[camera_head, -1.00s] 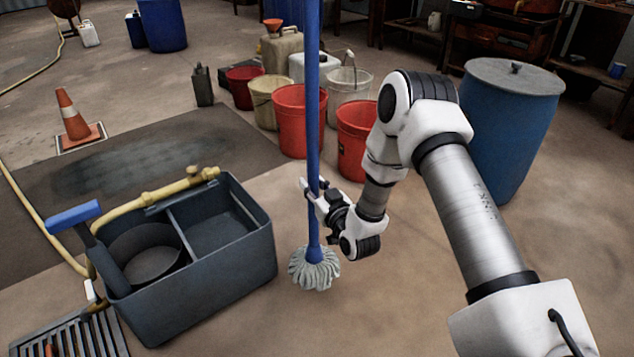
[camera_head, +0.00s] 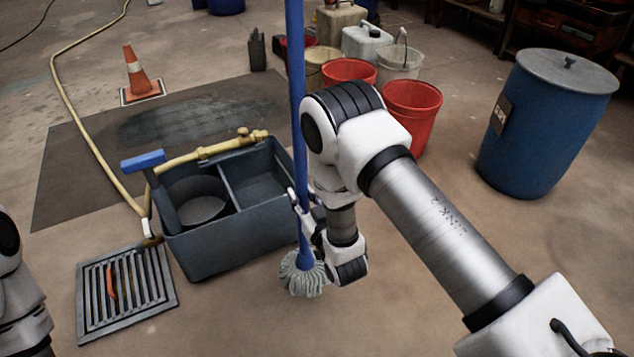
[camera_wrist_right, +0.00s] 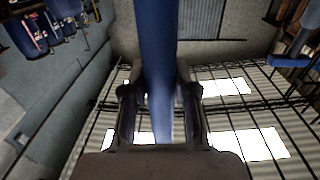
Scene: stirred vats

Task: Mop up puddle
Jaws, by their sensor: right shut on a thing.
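The mop has a blue handle (camera_head: 296,90) and a grey-white string head (camera_head: 303,275). It stands nearly upright, its head at floor level just beside the front right corner of the grey mop bucket (camera_head: 235,245). My right gripper (camera_head: 303,207) is shut on the handle low down, a little above the head. In the right wrist view the blue handle (camera_wrist_right: 157,70) runs between both fingers. A dark wet-looking patch (camera_head: 185,120), which looks like the puddle, lies on a dark floor area beyond the bucket. Only part of my left arm shows at the left edge; its gripper is out of view.
An orange cone (camera_head: 138,72) stands beyond the patch. A yellow hose (camera_head: 85,145) runs along the left to the bucket. A floor grate (camera_head: 125,290) lies left of the bucket. Red buckets (camera_head: 411,112) and a blue drum (camera_head: 545,125) stand right. The front floor is clear.

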